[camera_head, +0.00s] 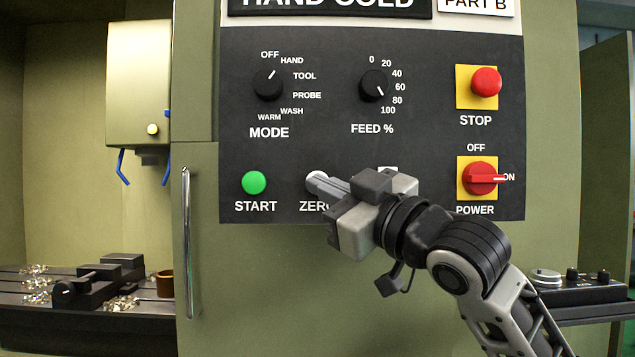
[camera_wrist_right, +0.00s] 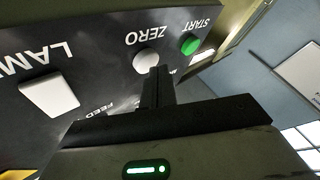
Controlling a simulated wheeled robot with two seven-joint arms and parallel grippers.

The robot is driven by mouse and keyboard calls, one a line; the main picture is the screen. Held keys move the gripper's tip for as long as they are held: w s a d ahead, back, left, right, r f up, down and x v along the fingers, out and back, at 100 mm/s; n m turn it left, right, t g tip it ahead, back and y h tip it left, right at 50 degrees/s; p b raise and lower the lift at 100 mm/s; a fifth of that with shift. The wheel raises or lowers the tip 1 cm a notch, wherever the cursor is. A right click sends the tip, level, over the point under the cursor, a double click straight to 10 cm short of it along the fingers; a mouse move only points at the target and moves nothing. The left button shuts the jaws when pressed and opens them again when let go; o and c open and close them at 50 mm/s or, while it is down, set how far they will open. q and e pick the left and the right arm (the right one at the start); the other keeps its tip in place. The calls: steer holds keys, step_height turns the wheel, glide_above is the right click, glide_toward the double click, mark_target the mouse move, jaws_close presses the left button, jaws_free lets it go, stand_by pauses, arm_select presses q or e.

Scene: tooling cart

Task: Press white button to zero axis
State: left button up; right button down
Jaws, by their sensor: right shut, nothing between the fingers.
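The white ZERO button (camera_head: 316,177) is on the lower part of the dark control panel (camera_head: 330,130), right of the green START button (camera_head: 254,182). My right gripper (camera_head: 318,183) is shut and empty, with its fingertips in front of the white button and partly covering it and its label. In the right wrist view the white button (camera_wrist_right: 147,59) shows just beyond the shut fingertips (camera_wrist_right: 155,75). I cannot tell whether they touch it. My left gripper is in neither view.
A white lamp switch (camera_wrist_right: 48,97) sits beside the button, mostly hidden behind my gripper in the head view. The red STOP button (camera_head: 486,82) and POWER switch (camera_head: 480,179) are at the right. A vertical door handle (camera_head: 187,245) stands at the left.

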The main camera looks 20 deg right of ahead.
steer(key=shift+w+d+p, duration=0.25)
steer(key=shift+w+p, duration=0.05)
steer(key=shift+w, duration=0.25)
stand_by(0.9)
steer(key=shift+s+a, duration=0.1)
steer(key=shift+s, duration=0.1)
steer(key=shift+s+a+f, duration=0.1)
steer(key=shift+s+a, duration=0.1)
steer(key=shift+s, duration=0.5)
steer(key=s, duration=0.2)
steer(key=s+a, duration=0.1)
steer(key=s, duration=0.2)
steer(key=shift+a, duration=0.2)
steer(key=shift+w, duration=0.1)
